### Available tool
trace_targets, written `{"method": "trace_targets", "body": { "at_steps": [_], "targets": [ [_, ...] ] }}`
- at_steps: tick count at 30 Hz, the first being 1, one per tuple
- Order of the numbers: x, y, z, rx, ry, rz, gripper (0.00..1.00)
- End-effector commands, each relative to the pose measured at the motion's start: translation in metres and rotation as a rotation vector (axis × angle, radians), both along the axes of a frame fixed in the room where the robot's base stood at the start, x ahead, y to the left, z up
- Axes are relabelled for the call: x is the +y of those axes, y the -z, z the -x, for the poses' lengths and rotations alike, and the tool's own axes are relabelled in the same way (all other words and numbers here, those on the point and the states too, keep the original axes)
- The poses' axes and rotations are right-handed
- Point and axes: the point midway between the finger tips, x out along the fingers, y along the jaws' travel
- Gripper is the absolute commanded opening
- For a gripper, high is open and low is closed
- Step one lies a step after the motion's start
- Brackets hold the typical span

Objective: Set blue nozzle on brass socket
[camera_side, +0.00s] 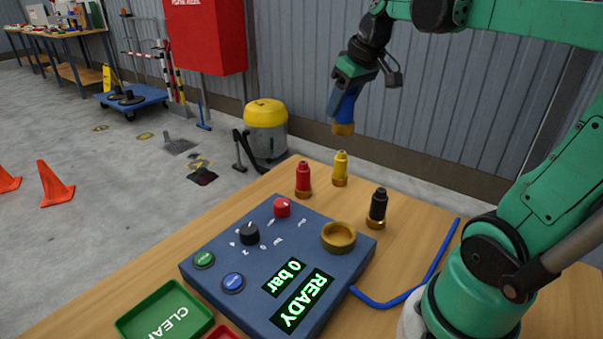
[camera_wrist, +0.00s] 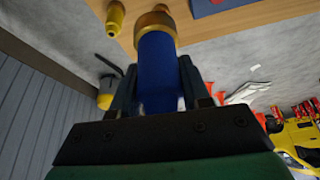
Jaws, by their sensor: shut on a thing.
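My gripper (camera_side: 347,88) is shut on the blue nozzle (camera_side: 344,110) and holds it in the air above the far side of the table. The nozzle hangs slightly tilted with its brass end down. In the wrist view the blue nozzle (camera_wrist: 158,70) sits between the two fingers of my gripper (camera_wrist: 160,88), its brass end pointing away. The brass socket (camera_side: 338,237) is a ring on the right part of the blue panel (camera_side: 225,240). It is empty and lies below and apart from the nozzle.
Red (camera_side: 303,180), yellow (camera_side: 340,168) and black (camera_side: 377,208) nozzles stand upright on the table behind the panel. A blue hose (camera_side: 420,285) runs right of the panel. A green tray (camera_side: 165,313) lies at front left. Air above the socket is clear.

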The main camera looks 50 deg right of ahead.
Motion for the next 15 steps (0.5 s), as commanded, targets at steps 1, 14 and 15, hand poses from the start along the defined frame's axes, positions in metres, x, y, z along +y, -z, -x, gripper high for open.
{"method": "trace_targets", "body": {
  "at_steps": [1, 14, 15],
  "targets": [
    [0.014, 0.006, 0.006, 0.0, -0.037, 0.0, 0.0],
    [0.096, 0.069, 0.058, -0.001, -0.303, 0.0, 0.0],
    [0.099, 0.072, 0.06, -0.001, -0.313, 0.0, 0.0]
  ]
}}
